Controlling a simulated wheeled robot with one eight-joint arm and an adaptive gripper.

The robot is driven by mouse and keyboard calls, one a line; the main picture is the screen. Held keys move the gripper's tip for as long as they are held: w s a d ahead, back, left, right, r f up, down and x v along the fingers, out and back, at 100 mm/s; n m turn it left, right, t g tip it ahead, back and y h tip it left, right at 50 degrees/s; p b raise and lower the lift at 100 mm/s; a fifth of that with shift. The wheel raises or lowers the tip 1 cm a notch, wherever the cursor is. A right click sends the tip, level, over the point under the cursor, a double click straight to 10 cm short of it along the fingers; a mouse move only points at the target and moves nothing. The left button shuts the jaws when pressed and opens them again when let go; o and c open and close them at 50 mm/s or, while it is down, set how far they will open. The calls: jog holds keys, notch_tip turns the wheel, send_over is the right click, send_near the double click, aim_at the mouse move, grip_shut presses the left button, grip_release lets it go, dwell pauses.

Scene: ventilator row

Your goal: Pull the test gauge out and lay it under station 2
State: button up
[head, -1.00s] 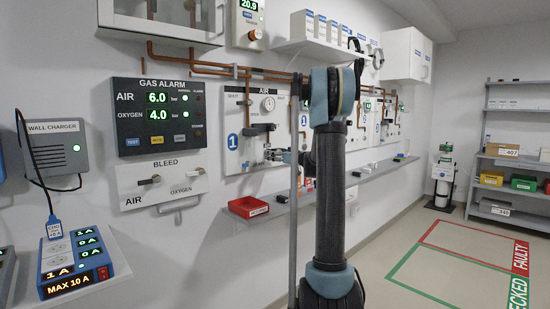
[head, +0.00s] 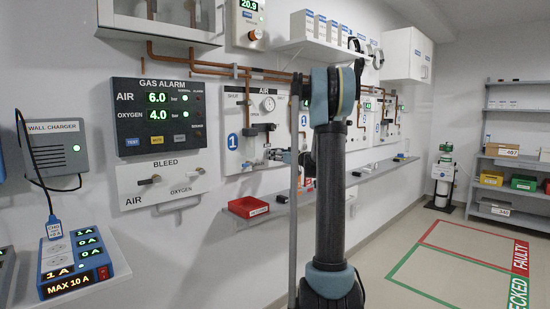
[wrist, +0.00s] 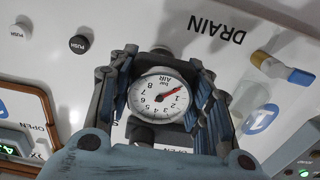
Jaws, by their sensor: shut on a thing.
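The test gauge (wrist: 158,97) has a round white dial marked AIR bar, with a red needle; it appears upside down in the wrist view. My gripper (wrist: 165,100) is shut on it, with one finger on each side of the dial. The gauge is in front of a white wall panel marked DRAIN; its rear is hidden, so I cannot tell whether it is still seated. In the head view my arm hides most of the gripper and the gauge. The station 1 panel (head: 232,141) is left of my arm. Station 2's panel is largely hidden behind my arm.
A narrow grey ledge (head: 372,174) runs along the wall under the panels, with a red bin (head: 248,207) at its near end. Black and white push buttons (wrist: 79,44) are on the other side.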

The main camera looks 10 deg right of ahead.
jog(key=shift+v, duration=1.35)
dwell(1.0)
jog(key=v, duration=0.6)
jog(key=shift+s, duration=0.2)
dwell(1.3)
jog(key=shift+d, duration=0.1)
